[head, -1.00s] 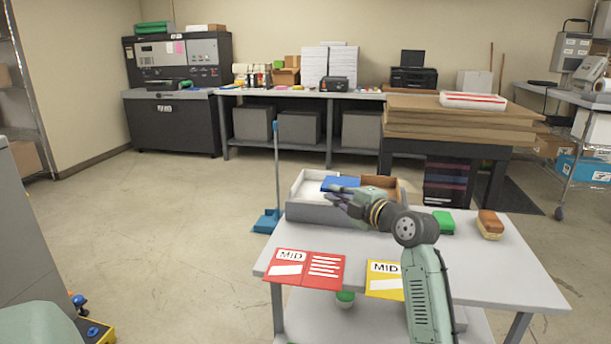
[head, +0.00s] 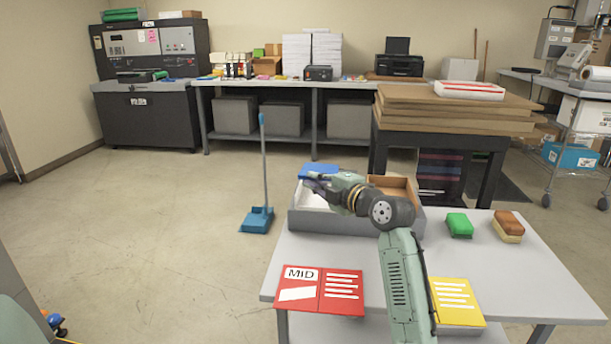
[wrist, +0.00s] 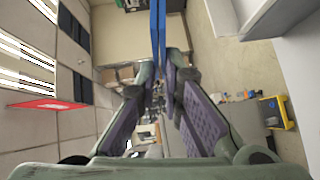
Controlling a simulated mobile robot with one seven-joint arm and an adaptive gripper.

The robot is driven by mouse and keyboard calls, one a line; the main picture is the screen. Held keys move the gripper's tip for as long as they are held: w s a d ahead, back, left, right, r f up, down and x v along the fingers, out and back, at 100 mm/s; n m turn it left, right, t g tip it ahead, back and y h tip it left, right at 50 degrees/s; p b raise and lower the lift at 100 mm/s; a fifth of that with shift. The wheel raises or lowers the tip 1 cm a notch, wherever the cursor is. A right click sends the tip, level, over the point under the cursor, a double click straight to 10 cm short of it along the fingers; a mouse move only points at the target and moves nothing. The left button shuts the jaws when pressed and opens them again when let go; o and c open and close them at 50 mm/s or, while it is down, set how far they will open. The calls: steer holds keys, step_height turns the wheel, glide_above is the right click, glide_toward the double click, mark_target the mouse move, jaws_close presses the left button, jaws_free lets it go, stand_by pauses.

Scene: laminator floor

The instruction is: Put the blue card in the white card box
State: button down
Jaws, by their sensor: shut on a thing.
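The blue card (head: 318,171) is pinched in my gripper (head: 313,180) over the back left of a grey-walled tray on the table. In the wrist view the card (wrist: 158,25) shows edge-on as a thin blue strip between the fingertips (wrist: 160,60). The white card box (head: 308,197) looks to be the white-lined left compartment of that tray, partly hidden by my gripper. The right compartment (head: 396,187) is brown inside. I cannot tell how high the card is above the tray.
On the table (head: 520,275) lie a red MID card (head: 320,290), a yellow card (head: 453,300) partly behind my arm, a green block (head: 459,225) and a brown-topped brush (head: 508,226). A blue dustpan (head: 257,219) stands on the floor to the left.

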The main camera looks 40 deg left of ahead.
steer(key=w+a+f+b, duration=0.1)
steer(key=w+f, duration=0.1)
steer(key=w+a+f+b, duration=0.1)
steer(key=f+b, duration=0.1)
steer(key=w+a+f+b, duration=0.1)
steer(key=w+f, duration=0.1)
steer(key=shift+w+a+f, duration=0.1)
steer(key=shift+w+a, duration=0.15)
steer(key=shift+w, duration=0.05)
steer(key=shift+w+a+f+b, duration=0.4)
steer(key=shift+w+b, duration=0.25)
steer(key=shift+b, duration=0.3)
steer(key=shift+r, duration=0.1)
steer(key=c, duration=1.7)
jaws_free()
steer(key=shift+o, duration=0.2)
